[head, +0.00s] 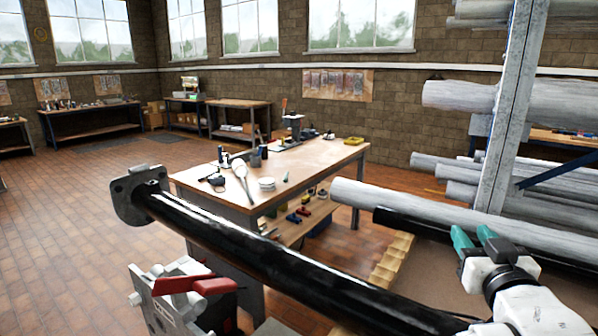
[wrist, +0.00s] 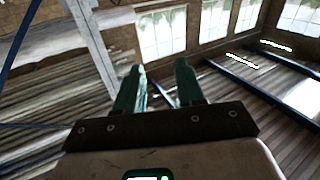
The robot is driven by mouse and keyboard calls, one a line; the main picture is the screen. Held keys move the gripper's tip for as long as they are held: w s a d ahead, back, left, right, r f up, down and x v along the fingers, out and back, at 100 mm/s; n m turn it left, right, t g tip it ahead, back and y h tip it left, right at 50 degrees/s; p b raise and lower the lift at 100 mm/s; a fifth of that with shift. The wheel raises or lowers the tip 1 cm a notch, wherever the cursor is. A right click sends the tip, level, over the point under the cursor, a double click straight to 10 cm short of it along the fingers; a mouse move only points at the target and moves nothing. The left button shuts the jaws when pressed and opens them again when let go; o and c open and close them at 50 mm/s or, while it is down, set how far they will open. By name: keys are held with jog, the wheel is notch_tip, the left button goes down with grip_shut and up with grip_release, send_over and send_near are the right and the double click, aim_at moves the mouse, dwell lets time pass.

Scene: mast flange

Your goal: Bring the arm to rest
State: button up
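My gripper (head: 474,240) shows at the lower right of the head view, with teal fingers on a white and black wrist. In the wrist view my gripper (wrist: 158,85) has its two teal fingers apart, with nothing between them. A black mast (head: 270,262) with a flange plate (head: 141,195) at its far end runs diagonally across the front of the head view. The gripper is to the right of the mast and apart from the flange.
A rack post (head: 510,110) and grey pipes (head: 465,225) stand close beside and behind my gripper. A wooden workbench (head: 310,165) with tools stands beyond the mast. The brick floor at left is clear.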

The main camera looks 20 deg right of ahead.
jog(key=s+a+f+n+g+y, duration=0.1)
jog(key=s+a+f+g+y, duration=0.2)
jog(key=f, duration=0.5)
jog(key=s+a+f+g+y, duration=0.1)
jog(key=s+a+f+g, duration=0.1)
jog(key=a+f, duration=0.45)
jog(key=s+a+f+n+g+y, duration=0.1)
jog(key=s+a+f+g+y, duration=0.15)
jog(key=f, duration=0.75)
jog(key=s+a+f+g+b, duration=0.1)
jog(key=s+f+g, duration=0.3)
jog(key=s+f, duration=0.5)
jog(key=s+a+f+n+g+b, duration=0.1)
jog(key=s+f+g+b, duration=0.2)
jog(key=s+f, duration=0.6)
jog(key=s+g, duration=0.1)
jog(key=s, duration=0.1)
jog(key=shift+s+a+y, duration=0.25)
jog(key=shift+s+y, duration=0.1)
jog(key=shift+s, duration=0.05)
